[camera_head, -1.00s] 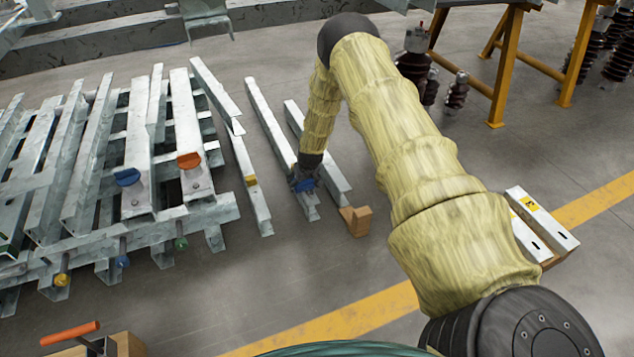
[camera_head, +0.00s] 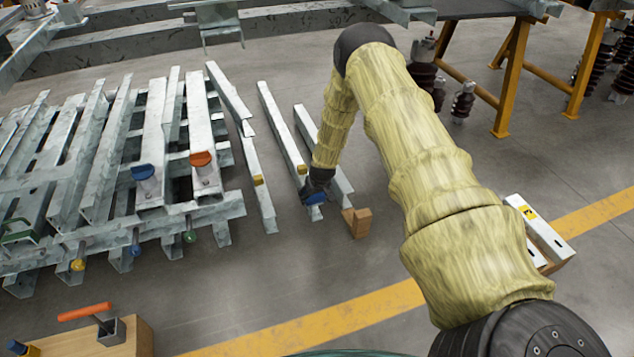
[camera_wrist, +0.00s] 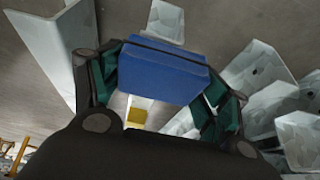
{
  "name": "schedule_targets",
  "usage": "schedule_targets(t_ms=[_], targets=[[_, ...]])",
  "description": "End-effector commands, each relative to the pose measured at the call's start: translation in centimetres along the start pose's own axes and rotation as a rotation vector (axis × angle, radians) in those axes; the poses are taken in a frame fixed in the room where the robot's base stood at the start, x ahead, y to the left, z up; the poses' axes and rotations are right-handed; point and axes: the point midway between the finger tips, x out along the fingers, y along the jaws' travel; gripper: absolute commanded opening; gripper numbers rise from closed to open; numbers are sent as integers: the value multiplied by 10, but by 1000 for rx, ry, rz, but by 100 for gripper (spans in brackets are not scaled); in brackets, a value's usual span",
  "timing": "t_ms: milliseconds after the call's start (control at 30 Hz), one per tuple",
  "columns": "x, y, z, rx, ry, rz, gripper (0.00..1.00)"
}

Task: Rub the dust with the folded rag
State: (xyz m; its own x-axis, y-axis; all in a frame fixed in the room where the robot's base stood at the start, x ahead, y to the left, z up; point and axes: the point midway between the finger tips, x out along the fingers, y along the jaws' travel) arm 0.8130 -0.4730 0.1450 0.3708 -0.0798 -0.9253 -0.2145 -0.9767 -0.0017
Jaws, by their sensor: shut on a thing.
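My gripper (camera_head: 316,192) is shut on a blue folded rag (camera_wrist: 160,72); a bit of the rag's blue also shows in the head view (camera_head: 315,199). The gripper is low, near the front ends of two grey steel beams (camera_head: 278,122). A small yellow patch (camera_head: 302,169) lies on the left one of these beams, just up and left of the gripper. A yellow patch also shows below the rag in the wrist view (camera_wrist: 137,115). Another yellow patch (camera_head: 258,180) is on the beam farther left. I cannot tell whether these patches are the dust, or whether the rag touches a beam.
A brown block (camera_head: 357,222) stands right of the gripper by the beam end. A stack of grey beams (camera_head: 100,170) with coloured knobs fills the left. A yellow-legged table (camera_head: 507,75) stands at the back right.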

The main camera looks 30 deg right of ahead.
Motion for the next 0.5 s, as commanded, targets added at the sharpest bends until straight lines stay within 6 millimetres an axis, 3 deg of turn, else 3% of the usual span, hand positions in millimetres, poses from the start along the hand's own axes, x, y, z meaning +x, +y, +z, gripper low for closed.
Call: schedule_targets(t_ms=[33,500], targets=[[-10,2,-4,2,1,1,56],[-49,1,-22,1,2,1,56]])
